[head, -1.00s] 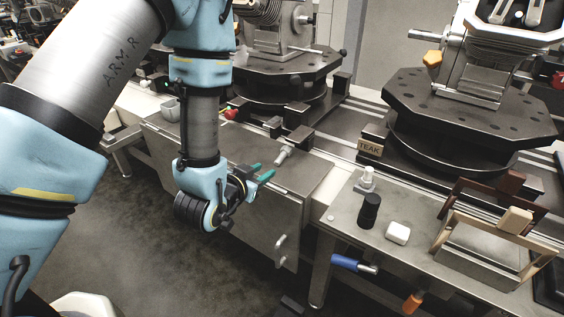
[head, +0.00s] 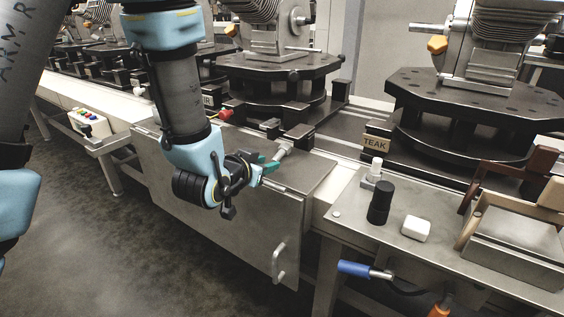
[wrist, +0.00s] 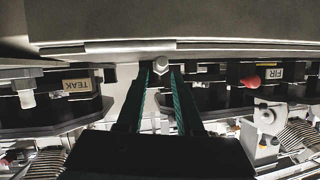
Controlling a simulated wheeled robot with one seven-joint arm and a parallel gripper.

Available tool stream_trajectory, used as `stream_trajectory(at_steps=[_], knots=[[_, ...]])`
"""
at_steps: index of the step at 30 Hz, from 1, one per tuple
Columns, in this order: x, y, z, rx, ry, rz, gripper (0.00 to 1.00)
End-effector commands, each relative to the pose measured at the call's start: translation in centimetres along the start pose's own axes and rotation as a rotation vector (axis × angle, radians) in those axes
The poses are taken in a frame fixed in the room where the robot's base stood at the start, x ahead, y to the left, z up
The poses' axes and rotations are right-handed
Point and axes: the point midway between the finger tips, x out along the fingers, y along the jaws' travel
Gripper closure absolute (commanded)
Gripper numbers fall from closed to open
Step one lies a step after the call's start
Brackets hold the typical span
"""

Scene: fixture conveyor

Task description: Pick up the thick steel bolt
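The thick steel bolt (head: 284,150) is a pale grey metal cylinder at the edge of the steel cabinet top, beside a dark block, in the head view. In the wrist view its hexagonal end (wrist: 160,66) shows between the two green fingertips, with a gap to each side. My gripper (head: 268,164) has green fingers and is right at the bolt's near end, pointing toward it. The fingers are apart and not closed on it. How far the bolt lies between them is hard to tell.
The steel cabinet (head: 220,195) stands under the gripper. Dark fixture blocks (head: 299,137) and a red knob (head: 226,114) are close by. To the right, a bench holds a black cylinder (head: 380,203), a white block (head: 416,228) and a TEAK sign (head: 376,143) stands behind.

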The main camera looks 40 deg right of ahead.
Motion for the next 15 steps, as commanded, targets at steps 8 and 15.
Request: stream_trajectory(at_steps=[8,15], knots=[[2.5,-0.3,-0.7,0.0,0.0,0.001,0.64],[5.2,-0.3,-0.7,0.0,0.0,0.001,0.64]])
